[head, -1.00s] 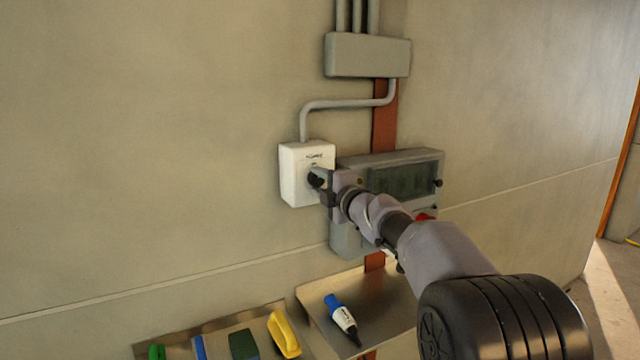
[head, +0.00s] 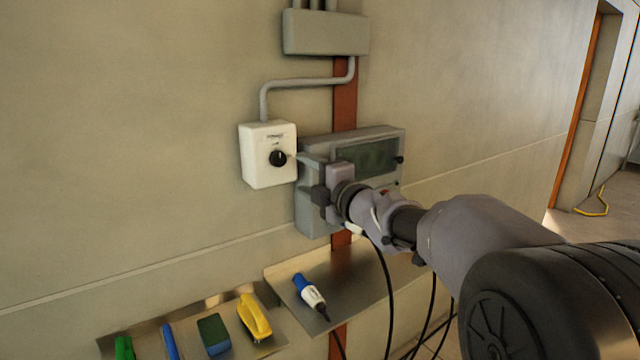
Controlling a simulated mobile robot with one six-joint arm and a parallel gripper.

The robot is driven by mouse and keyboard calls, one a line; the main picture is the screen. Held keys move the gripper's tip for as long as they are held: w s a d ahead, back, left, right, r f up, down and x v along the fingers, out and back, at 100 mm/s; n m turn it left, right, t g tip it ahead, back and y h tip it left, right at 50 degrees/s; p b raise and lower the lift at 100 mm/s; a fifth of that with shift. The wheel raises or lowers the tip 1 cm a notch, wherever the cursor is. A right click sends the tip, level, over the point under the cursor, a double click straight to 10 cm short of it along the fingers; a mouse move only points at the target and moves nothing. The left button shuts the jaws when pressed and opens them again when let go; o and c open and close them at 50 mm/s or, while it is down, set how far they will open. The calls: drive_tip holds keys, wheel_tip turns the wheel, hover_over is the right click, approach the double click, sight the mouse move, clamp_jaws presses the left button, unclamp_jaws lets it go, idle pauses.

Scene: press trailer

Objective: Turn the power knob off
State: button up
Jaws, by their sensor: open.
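The power knob (head: 278,158) is a round black knob on the front of a white switch box (head: 262,176) fixed to the wall, with small dark lettering above it. The knob's exact setting is too small to read. My gripper (head: 304,176) is to the right of the knob and apart from it, in front of the grey panel. Its jaws are open, with nothing seen between them.
A grey panel with a dark display (head: 368,157) sits right of the switch box, partly behind my arm. A grey junction box (head: 325,33) is above. Below, one shelf (head: 350,285) holds a blue-and-white marker-like tool (head: 310,293); another holds a yellow-handled item (head: 254,316) and others.

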drive_tip(key=v, duration=0.6)
drive_tip(key=s+d+f+m+g+h, duration=0.1)
drive_tip(key=s+d+f+m+h, duration=0.3)
drive_tip(key=s+d+m+h, duration=0.9)
drive_tip(key=s+a+f+m+g+y, duration=0.1)
drive_tip(key=s+f+m+g, duration=0.1)
drive_tip(key=s+f+m, duration=0.2)
drive_tip(key=s+a+f+m+g+y, duration=0.1)
drive_tip(key=s+f+m, duration=0.4)
drive_tip(key=s, duration=0.6)
drive_tip(key=s+a+f+m+g+y, duration=0.2)
drive_tip(key=s+f+m+g+y, duration=0.1)
drive_tip(key=s+f+m+g, duration=0.2)
drive_tip(key=s+m, duration=0.2)
drive_tip(key=s, duration=0.1)
drive_tip(key=shift+s, duration=0.15)
